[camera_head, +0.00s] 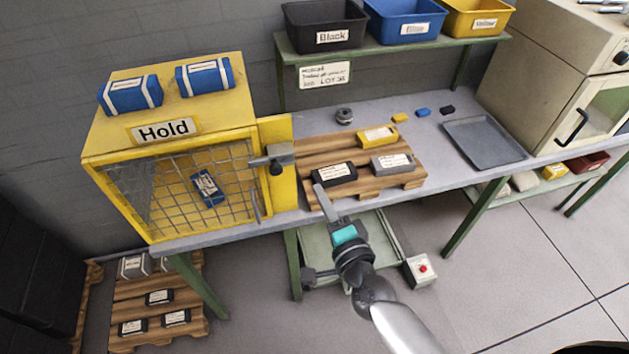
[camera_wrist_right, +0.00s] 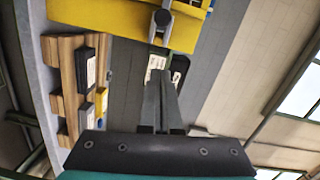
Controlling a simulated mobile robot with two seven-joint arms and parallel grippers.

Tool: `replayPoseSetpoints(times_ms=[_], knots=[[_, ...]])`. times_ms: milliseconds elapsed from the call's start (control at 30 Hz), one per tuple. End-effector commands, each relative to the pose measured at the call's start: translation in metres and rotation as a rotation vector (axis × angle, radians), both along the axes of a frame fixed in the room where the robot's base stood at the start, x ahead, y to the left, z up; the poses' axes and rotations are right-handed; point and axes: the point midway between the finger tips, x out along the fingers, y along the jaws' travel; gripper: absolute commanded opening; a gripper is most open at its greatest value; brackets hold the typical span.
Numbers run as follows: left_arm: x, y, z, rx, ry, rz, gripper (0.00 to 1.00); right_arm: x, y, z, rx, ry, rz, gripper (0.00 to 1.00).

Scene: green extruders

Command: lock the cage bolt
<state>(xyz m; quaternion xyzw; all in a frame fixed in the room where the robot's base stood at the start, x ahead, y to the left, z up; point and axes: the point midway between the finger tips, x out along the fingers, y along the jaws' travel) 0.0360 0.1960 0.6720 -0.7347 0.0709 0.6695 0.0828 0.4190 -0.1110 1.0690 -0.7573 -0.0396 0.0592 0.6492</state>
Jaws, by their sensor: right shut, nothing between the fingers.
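The yellow cage (camera_head: 98,150) labelled "Hold" stands at the left end of the bench, with a wire-mesh door (camera_head: 165,190) across its front. A blue box (camera_head: 207,188) shows behind the mesh. The grey bolt (camera_head: 268,160), with a dark round knob, sits at the cage's right front edge by a yellow post (camera_head: 283,190). In the right wrist view the bolt knob (camera_wrist_right: 162,18) shows beyond my fingertips. My right gripper (camera_head: 319,190) is shut and empty, right of and below the bolt, apart from it. I cannot tell how far the bolt is slid. My left gripper is out of view.
A wooden pallet (camera_head: 310,152) with black, grey and yellow boxes lies right of the cage, close behind my right gripper. A grey tray (camera_head: 485,140) lies further right. Two blue boxes (camera_head: 130,95) (camera_head: 205,76) sit on the cage. Coloured bins (camera_head: 325,25) stand on the shelf.

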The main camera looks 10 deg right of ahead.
Motion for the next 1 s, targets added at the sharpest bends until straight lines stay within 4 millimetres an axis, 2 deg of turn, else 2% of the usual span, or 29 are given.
replayPoseSetpoints(times_ms=[100,300,567,867,933,1000], knots=[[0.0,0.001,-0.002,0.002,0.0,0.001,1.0,-0.015,-0.002,0.0,-0.001,0.0,0.0,0.0],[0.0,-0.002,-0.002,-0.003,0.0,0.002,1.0,-0.025,-0.003,0.001,0.0,-0.002,0.0,0.0],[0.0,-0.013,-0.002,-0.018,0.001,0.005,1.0,-0.027,-0.004,0.001,0.0,-0.001,0.0,0.0],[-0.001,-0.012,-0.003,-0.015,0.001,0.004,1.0,-0.026,-0.003,0.001,0.0,-0.001,-0.001,0.0],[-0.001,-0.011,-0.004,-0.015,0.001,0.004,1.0,-0.027,-0.003,-0.004,-0.011,0.006,0.001,0.0],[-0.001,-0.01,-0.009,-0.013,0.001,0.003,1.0,-0.028,-0.003,-0.022,-0.05,0.028,0.01,0.0]])
